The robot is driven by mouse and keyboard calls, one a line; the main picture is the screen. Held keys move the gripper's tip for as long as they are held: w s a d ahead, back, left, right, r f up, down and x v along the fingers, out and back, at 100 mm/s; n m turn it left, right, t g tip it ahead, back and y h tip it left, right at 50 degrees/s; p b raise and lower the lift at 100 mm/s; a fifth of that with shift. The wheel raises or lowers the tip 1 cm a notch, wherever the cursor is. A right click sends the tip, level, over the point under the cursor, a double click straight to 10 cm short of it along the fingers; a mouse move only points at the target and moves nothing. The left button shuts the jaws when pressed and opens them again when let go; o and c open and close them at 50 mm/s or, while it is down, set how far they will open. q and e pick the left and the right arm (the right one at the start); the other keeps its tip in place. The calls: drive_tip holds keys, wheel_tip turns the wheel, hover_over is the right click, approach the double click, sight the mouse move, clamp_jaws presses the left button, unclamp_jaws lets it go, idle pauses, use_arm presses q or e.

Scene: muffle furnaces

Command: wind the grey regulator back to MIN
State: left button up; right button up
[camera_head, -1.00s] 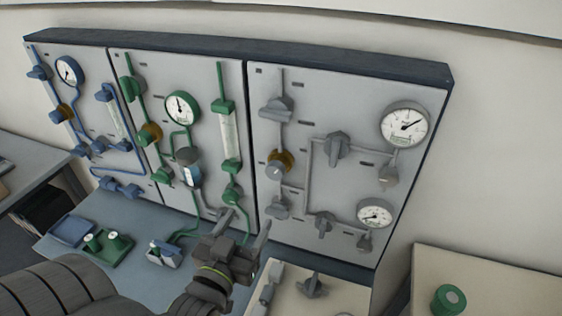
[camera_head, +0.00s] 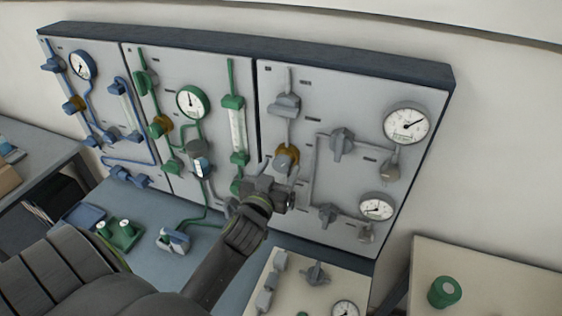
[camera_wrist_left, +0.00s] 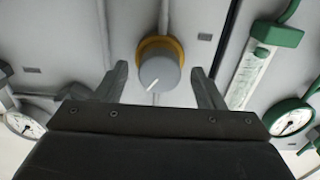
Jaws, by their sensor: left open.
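The grey regulator (camera_head: 284,164) is a round grey knob with a brass-yellow collar on the grey right-hand panel. In the left wrist view the regulator (camera_wrist_left: 158,74) faces me, and its white pointer line slants toward the lower left of the picture. My left gripper (camera_head: 279,172) is open in front of and just below it. In the left wrist view the two fingers of the gripper (camera_wrist_left: 159,75) stand on either side of the knob, with gaps on both sides. I see no contact. The MIN marking is too small to read. My right gripper is out of view.
A grey valve (camera_head: 341,142) and two dial gauges, an upper one (camera_head: 406,123) and a lower one (camera_head: 376,207), sit right of the regulator. Green pipes and a flow tube (camera_head: 236,130) are to the left. A bench (camera_head: 165,205) lies below.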

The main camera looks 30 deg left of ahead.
use_arm(q)
drive_tip(key=shift+x, duration=0.75)
drive_tip(key=shift+w, duration=0.15)
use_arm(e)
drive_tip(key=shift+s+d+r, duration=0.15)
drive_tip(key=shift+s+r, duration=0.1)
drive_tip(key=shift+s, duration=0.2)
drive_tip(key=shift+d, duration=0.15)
use_arm(q)
drive_tip(key=c, duration=1)
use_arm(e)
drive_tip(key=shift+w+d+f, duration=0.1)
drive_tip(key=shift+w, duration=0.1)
